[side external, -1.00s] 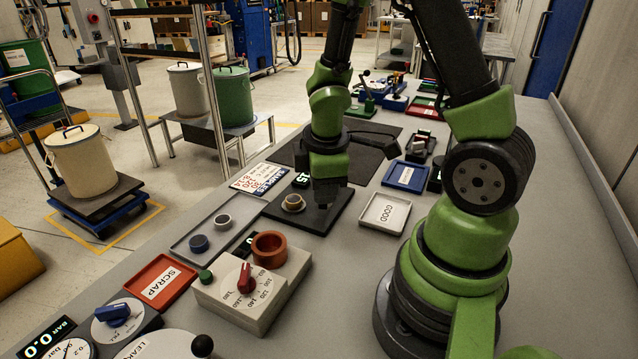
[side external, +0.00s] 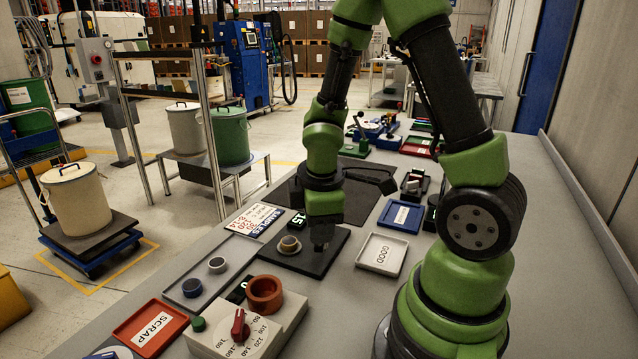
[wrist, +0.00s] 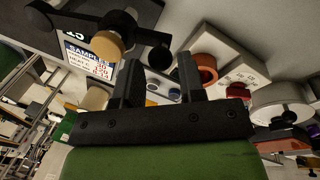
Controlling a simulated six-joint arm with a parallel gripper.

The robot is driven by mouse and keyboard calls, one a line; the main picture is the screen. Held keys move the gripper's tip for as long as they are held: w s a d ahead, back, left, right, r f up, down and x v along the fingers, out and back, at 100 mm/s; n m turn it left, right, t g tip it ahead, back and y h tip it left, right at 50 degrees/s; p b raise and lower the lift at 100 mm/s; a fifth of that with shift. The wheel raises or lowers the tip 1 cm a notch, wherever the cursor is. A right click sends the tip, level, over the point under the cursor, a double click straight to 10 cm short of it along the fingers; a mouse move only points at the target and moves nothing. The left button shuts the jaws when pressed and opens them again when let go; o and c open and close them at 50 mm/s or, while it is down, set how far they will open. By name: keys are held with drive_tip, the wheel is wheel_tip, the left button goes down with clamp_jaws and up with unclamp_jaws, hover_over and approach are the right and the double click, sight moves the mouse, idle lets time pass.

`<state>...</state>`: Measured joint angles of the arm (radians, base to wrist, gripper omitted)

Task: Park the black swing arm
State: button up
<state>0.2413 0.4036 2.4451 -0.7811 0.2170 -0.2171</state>
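My gripper (side external: 321,238) hangs with its fingers pointing down at the black square plate (side external: 318,262), just right of a tan ring. In the wrist view its two black fingers (wrist: 159,82) stand apart with nothing held between them. A dark, arm-like bar (side external: 372,178) shows beside my gripper over the dark mat; I cannot tell for certain that it is the black swing arm. In the wrist view, black rounded pieces and a bar (wrist: 148,36) show at the upper left near the tan ring (wrist: 107,44). Their link to the bar in the side view is unclear.
A GOOD tray (side external: 383,253) and a blue tray (side external: 400,217) lie to the right. A SCRAP tray (side external: 150,327), a dial box (side external: 250,325) and an orange-brown ring (side external: 264,294) are in front. Drums stand off the bench to the left.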

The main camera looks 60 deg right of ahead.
wheel_tip(320, 180, up, 9)
drive_tip(key=shift+a+f, duration=0.15)
drive_tip(key=shift+s, duration=0.1)
drive_tip(key=shift+c, duration=0.4)
drive_tip(key=c, duration=0.4)
drive_tip(key=w+a+g, duration=0.1)
drive_tip(key=w, duration=0.1)
drive_tip(key=w+a+r+g, duration=0.1)
drive_tip(key=w+a, duration=0.1)
drive_tip(key=w, duration=0.1)
drive_tip(key=w+a+g, duration=0.1)
drive_tip(key=w, duration=0.2)
drive_tip(key=shift+a+r+g, duration=0.2)
drive_tip(key=shift+r+g, duration=0.1)
drive_tip(key=shift+g, duration=0.1)
clamp_jaws()
drive_tip(key=s+d+f, duration=0.3)
drive_tip(key=s+f, duration=0.2)
drive_tip(key=f, duration=0.5)
drive_tip(key=shift+d, duration=0.2)
